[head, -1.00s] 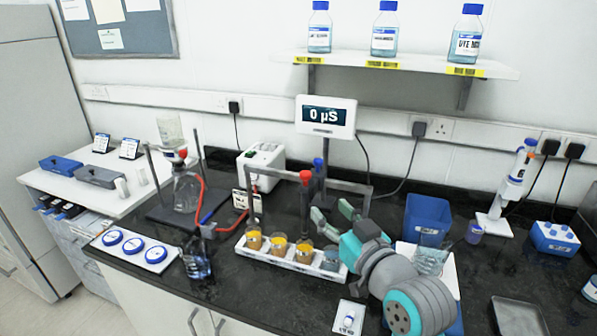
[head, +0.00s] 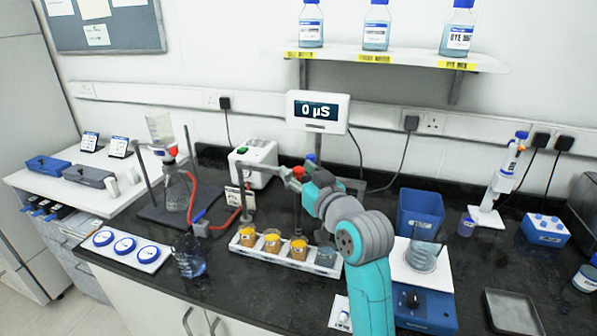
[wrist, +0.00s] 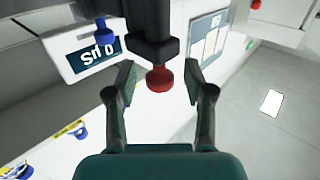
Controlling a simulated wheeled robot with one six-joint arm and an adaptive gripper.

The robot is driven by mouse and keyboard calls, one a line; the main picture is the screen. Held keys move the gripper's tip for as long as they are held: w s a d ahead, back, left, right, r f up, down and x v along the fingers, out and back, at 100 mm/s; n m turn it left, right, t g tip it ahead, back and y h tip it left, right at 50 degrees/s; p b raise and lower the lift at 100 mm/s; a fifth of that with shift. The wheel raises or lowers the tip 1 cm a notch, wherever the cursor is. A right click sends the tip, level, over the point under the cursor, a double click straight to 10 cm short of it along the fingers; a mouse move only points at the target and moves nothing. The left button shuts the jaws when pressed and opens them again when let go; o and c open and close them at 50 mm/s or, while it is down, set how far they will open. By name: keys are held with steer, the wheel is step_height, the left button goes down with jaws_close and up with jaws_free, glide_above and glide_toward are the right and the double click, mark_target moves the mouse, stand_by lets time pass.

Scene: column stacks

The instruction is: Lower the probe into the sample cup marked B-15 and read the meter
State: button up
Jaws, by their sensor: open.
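The probe's red knob (head: 298,172) hangs from the stand's horizontal bar above the row of sample cups; its lower end shows above the third cup from the left. My gripper (head: 291,177) is at knob height. In the wrist view the open fingers (wrist: 161,85) stand on either side of the red knob (wrist: 159,78), with gaps on both sides. The white rack (head: 262,252) holds three orange-filled cups (head: 248,236) and one blue-grey cup (head: 325,256) at the right. The labels are too small to read, so I cannot tell which is B-15. The meter (head: 318,111) reads 0 µS.
A glass beaker (head: 423,255) stands on a stirrer (head: 424,308) right of my arm. A blue bin (head: 420,212) is behind it.

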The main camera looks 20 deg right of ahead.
steer(key=shift+w, duration=0.25)
jaws_close()
steer(key=shift+f, duration=1.6)
jaws_free()
